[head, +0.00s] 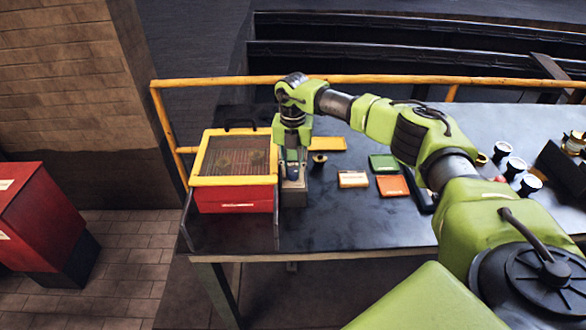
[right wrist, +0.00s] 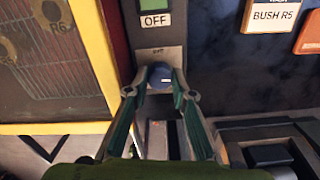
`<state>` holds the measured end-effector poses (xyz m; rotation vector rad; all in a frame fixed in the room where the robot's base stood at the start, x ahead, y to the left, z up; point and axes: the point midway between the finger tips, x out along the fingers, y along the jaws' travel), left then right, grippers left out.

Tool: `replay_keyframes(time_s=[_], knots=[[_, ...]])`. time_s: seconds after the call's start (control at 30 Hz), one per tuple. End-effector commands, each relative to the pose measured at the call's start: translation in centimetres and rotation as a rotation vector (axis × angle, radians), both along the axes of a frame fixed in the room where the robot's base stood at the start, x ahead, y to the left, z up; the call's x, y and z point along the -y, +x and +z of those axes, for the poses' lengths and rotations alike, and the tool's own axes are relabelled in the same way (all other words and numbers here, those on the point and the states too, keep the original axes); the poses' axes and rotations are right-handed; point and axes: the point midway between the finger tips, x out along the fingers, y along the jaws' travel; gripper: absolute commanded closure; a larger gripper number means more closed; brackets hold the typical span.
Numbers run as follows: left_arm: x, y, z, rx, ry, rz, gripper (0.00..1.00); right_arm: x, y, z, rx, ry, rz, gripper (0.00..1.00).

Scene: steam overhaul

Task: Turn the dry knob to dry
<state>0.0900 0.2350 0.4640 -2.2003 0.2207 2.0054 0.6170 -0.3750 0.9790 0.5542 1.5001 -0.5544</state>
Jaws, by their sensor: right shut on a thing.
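The knob (right wrist: 160,76) is round and blue with a short pale mark, set on a grey control panel (right wrist: 172,53). A white label reading OFF (right wrist: 156,20) is above it, and smaller lettering just over the knob is too small to read surely. My right gripper (right wrist: 161,88) is shut on the knob, one finger on each side. In the head view my right gripper (head: 291,160) points down at the narrow control box (head: 293,196) and hides the knob. A red cabinet with a yellow-framed mesh lid (head: 236,195) stands directly left of the box. My left gripper is not in view.
A small dark and brass part (head: 319,160) and several coloured cards, such as the orange one (head: 392,186), lie right of the box. Round jars (head: 514,167) stand further right. A yellow rail (head: 380,79) runs behind the table. The table front (head: 340,232) is clear.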

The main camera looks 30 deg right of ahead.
Motion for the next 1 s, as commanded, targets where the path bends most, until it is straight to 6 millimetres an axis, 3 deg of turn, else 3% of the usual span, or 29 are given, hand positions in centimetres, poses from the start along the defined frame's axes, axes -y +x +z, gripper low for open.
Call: replay_keyframes(time_s=[0.47, 0.5, 0.57, 1.0], knots=[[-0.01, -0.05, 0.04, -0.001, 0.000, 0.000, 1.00, 0.10, 0.21, 0.23, 0.007, -0.001, -0.017, 0.98], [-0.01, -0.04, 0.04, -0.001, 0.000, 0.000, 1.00, 0.10, 0.21, 0.23, 0.007, -0.001, -0.017, 0.72], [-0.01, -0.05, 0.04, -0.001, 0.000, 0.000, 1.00, 0.11, 0.20, 0.22, 0.007, -0.001, -0.016, 0.60], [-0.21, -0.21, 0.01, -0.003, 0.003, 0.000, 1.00, -0.10, 0.14, 0.78, 0.005, 0.002, -0.012, 0.60]])
